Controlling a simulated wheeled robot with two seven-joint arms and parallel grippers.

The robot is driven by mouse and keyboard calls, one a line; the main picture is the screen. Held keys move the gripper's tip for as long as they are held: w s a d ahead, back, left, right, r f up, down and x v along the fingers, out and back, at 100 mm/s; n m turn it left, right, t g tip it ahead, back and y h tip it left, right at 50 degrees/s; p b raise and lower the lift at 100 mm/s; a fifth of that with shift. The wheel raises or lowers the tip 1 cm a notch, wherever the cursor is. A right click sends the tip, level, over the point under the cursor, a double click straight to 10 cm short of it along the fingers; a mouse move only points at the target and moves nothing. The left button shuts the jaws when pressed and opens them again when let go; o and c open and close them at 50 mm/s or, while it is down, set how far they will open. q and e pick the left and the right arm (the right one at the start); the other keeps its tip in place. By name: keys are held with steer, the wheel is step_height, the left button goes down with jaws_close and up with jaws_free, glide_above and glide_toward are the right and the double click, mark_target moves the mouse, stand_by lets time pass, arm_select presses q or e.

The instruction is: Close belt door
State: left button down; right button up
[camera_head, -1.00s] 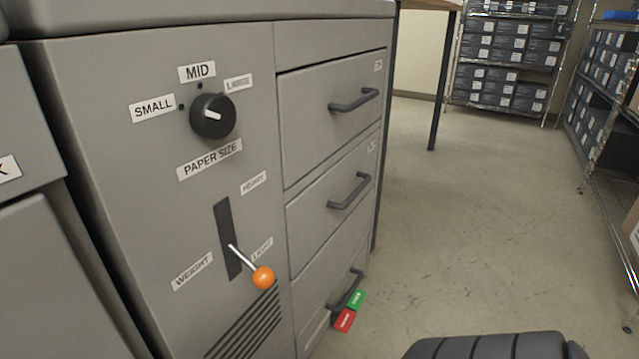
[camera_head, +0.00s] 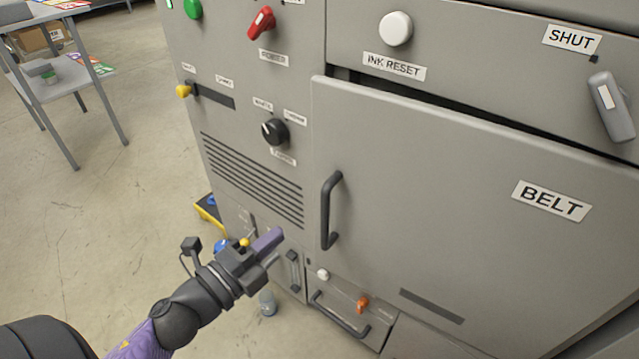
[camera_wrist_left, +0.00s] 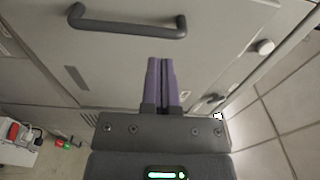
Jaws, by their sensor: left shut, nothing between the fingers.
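The belt door (camera_head: 440,190) is a large grey panel labelled BELT, with a dark vertical bar handle (camera_head: 328,210) near its left edge. A dark gap shows along its top edge, so it looks slightly ajar. My left gripper (camera_head: 270,240), with purple fingers, is below and left of the handle, apart from it. In the left wrist view the fingers (camera_wrist_left: 161,62) are pressed together and empty. A dark bar handle (camera_wrist_left: 128,25), apparently the door's, lies beyond them there. My right gripper is not in view.
Above the door are a white INK RESET button (camera_head: 396,28) and a grey latch lever (camera_head: 611,107) near a SHUT label. Below are a low drawer handle (camera_head: 340,315) and an orange knob (camera_head: 363,304). A grey table (camera_head: 75,75) stands far left; open floor lies between.

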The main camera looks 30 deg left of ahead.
arm_select(q)
steer(key=s+r+n+y, duration=0.1)
steer(key=s+y, duration=0.1)
steer(key=b, duration=0.4)
glide_toward(316, 178)
steer(key=shift+y, duration=0.3)
steer(key=w, duration=0.6)
steer(key=shift+w+d+f, duration=0.1)
steer(key=shift+w+f, duration=0.05)
steer(key=shift+w, duration=0.55)
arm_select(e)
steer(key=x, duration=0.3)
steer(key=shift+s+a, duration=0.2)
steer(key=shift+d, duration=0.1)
